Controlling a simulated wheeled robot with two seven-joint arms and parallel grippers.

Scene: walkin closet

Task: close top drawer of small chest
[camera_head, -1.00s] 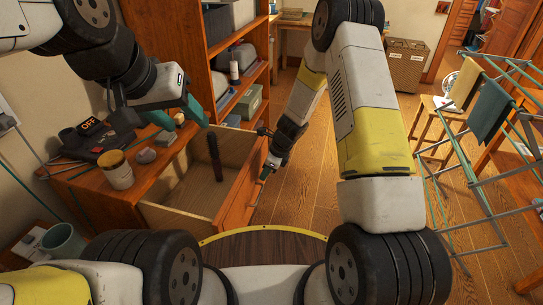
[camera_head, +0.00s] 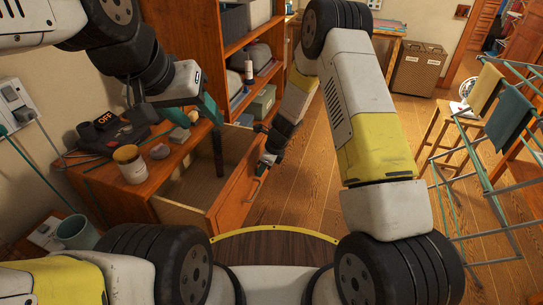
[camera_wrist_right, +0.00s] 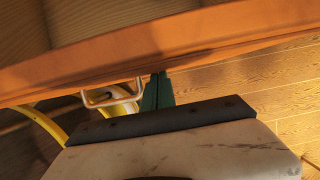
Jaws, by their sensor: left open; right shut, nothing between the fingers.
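The small chest (camera_head: 105,196) stands at the left in the head view. Its top drawer (camera_head: 240,192) is pulled part way out, and its inside (camera_head: 190,184) shows. A dark upright item (camera_head: 218,150) stands in the drawer. My right gripper (camera_head: 264,164) is shut and empty at the outer side of the drawer front. In the right wrist view its teal fingers (camera_wrist_right: 157,92) meet the orange drawer front (camera_wrist_right: 200,38), right of the metal handle (camera_wrist_right: 112,97). Exact contact is hard to tell. My left gripper (camera_head: 190,113) is open and empty above the chest.
On the chest top are a jar (camera_head: 130,163), a round stone-like item (camera_head: 160,151) and a dark device with an OFF label (camera_head: 103,123). A shelf unit (camera_head: 195,40) stands behind. A drying rack (camera_head: 480,150) is at the right. Wood floor (camera_head: 310,190) is clear beside the drawer.

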